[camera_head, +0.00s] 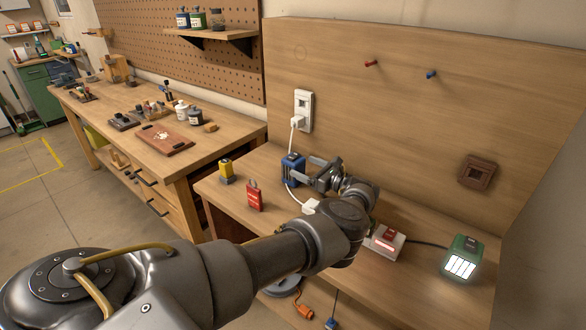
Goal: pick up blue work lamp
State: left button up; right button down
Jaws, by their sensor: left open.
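A blue box-shaped item (292,168), which looks like the blue work lamp, stands on the wooden bench below the wall outlet. My left arm reaches across the bench from the lower left. My left gripper (311,172) is open, with its fingers pointing left at the blue item's right side. I cannot tell whether the fingers touch it or overlap it. The item's front face is too small to read. My right gripper is out of view.
A yellow item (227,171) and a red item (254,196) stand left of the blue one. A white cord hangs from the outlet (303,110) behind it. A power strip (384,243) and a lit green lamp (462,260) are at the right.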

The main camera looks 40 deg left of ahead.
aim_at(294, 161)
pick_arm(q)
jog(key=shift+s+a+r, duration=0.1)
jog(key=shift+a+r, duration=0.05)
jog(key=shift+a, duration=0.35)
jog(key=a+p, duration=0.1)
jog(key=a, duration=0.4)
jog(key=shift+d, duration=0.15)
jog(key=shift+c, duration=0.7)
jog(key=c, duration=1.2)
jog(key=shift+c, duration=0.4)
